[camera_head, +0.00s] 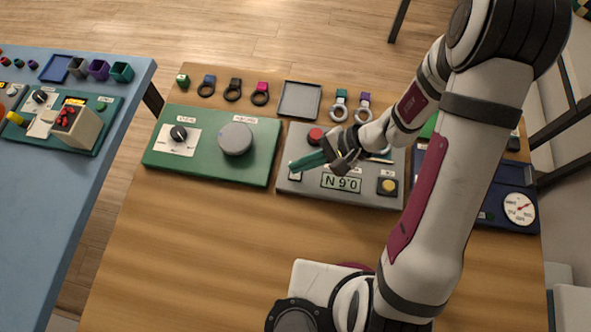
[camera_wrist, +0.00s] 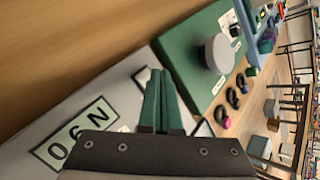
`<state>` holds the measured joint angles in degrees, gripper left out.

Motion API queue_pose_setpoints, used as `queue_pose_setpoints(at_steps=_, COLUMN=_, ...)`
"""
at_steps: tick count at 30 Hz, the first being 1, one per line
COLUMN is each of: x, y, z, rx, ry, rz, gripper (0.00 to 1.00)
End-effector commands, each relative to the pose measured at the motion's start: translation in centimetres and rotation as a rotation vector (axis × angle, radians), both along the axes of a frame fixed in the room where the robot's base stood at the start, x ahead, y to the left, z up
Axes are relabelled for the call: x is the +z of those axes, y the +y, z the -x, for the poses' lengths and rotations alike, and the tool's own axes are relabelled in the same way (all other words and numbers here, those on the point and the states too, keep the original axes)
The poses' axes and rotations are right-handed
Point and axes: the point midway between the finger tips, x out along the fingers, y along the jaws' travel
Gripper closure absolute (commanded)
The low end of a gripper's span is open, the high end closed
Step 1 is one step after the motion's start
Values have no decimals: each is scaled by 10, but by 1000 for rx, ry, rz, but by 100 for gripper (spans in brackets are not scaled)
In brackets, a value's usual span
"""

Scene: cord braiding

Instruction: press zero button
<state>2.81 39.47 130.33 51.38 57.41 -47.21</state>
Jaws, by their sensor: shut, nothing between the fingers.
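A grey panel (camera_head: 355,197) lies on the wooden table. It has a display (camera_head: 341,183) with dark digits and an N, upside down in the head view; the display also shows in the wrist view (camera_wrist: 75,133). A yellow button (camera_head: 388,186) in a dark square is at its near right corner and a red button (camera_head: 315,135) at its far left. A small dark-edged part (camera_head: 295,176) is at its near left corner. I cannot read which is the zero button. My gripper (camera_head: 292,166) is shut and empty, its teal fingers over the panel's left edge; contact is unclear.
A green panel (camera_head: 205,171) with a black knob and a grey round knob (camera_head: 235,139) stands left of the grey panel. A grey tray (camera_head: 300,99) and several rings lie behind. A dark blue panel with a gauge (camera_head: 520,209) is at right.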

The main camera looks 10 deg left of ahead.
Motion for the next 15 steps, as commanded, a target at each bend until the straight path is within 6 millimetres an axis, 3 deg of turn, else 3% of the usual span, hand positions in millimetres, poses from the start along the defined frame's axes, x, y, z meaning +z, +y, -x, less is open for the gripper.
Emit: queue_pose_setpoints(at_steps=15, x=-9, y=0, z=0, rx=0, ry=0, rz=0, gripper=100)
